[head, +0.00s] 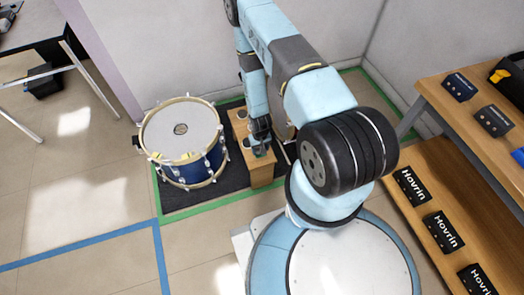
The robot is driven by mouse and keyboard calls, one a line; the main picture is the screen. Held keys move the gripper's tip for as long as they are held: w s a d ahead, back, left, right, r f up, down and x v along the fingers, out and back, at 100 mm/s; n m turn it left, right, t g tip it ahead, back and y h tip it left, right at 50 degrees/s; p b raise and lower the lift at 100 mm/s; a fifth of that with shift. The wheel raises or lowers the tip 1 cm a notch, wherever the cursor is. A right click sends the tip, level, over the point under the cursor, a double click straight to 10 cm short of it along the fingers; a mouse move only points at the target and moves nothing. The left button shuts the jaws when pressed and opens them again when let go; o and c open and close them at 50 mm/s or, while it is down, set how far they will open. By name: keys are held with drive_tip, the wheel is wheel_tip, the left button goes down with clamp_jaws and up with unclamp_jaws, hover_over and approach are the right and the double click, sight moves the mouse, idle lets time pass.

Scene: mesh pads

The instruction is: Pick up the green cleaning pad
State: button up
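My gripper (259,141) is at the end of my light-blue arm, low over a small wooden box (262,172) beside a drum. The fingers are small and dark here, and I cannot tell whether they are open or shut, or whether they hold anything. I cannot make out a clear green cleaning pad. Small dark round-looking items lie on top of the box near the gripper, partly hidden by it and too small to identify.
A blue drum (180,135) with a white head stands left of the box on a dark mat (185,204). Wooden shelves (440,196) with black boxes (443,232) are at the right. Green and blue tape marks the floor. Open floor lies at lower left.

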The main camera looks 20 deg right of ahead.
drive_tip(key=s+r, duration=0.9)
drive_tip(key=s, duration=0.4)
drive_tip(key=shift+s+d, duration=0.15)
drive_tip(key=shift+s, duration=0.1)
